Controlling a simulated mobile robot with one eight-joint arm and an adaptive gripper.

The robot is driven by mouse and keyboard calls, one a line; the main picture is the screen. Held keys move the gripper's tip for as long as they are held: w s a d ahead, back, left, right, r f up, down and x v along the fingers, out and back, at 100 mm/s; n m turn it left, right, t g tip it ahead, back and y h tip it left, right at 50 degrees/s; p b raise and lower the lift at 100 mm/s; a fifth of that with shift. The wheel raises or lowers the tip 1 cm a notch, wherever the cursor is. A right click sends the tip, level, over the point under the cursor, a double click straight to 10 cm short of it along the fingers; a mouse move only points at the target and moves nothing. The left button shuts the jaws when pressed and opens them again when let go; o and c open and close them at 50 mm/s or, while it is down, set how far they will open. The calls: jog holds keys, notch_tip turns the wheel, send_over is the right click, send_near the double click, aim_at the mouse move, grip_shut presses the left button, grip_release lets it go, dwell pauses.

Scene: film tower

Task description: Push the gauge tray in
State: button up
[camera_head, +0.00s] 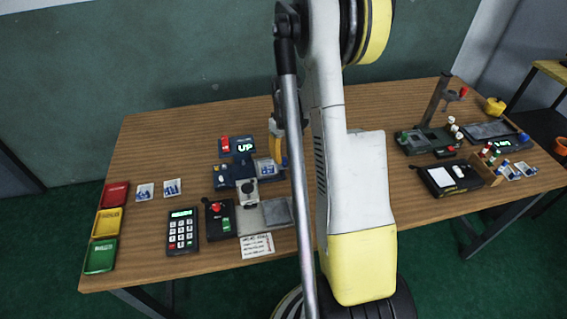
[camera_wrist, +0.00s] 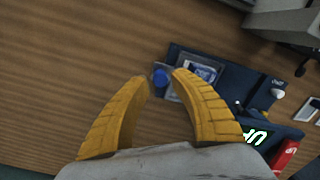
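The dark blue gauge (camera_head: 226,183) stands near the middle of the table. Its tray (camera_head: 259,164) sticks out on the right side with a small picture card on it. In the wrist view the tray (camera_wrist: 187,90) shows beyond my fingers, with a round blue knob (camera_wrist: 160,77) at its outer end. My gripper (camera_wrist: 162,78) is open and empty, its yellow fingertips apart on either side of the knob as seen from the wrist. I cannot tell whether they touch it. In the head view my arm partly hides the area to the tray's right.
A display reading "UP" (camera_head: 245,149) with a red switch stands behind the gauge. A grey device (camera_head: 248,193) stands in front of it. A keypad (camera_head: 182,231) and coloured trays (camera_head: 110,222) are at the left. A dark stand (camera_head: 428,139) and other devices are at the right.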

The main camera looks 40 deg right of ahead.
aim_at(272, 161)
jog(key=shift+f, duration=0.95)
grip_shut()
jog(key=shift+w+a+b, duration=0.15)
jog(key=shift+w+a, duration=0.4)
jog(key=shift+a, duration=0.35)
jog(key=shift+w+a+b, duration=0.15)
jog(key=shift+w+a, duration=0.4)
jog(key=shift+a, duration=0.3)
grip_release()
notch_tip(272, 161, up, 12)
jog(key=shift+d, duration=0.15)
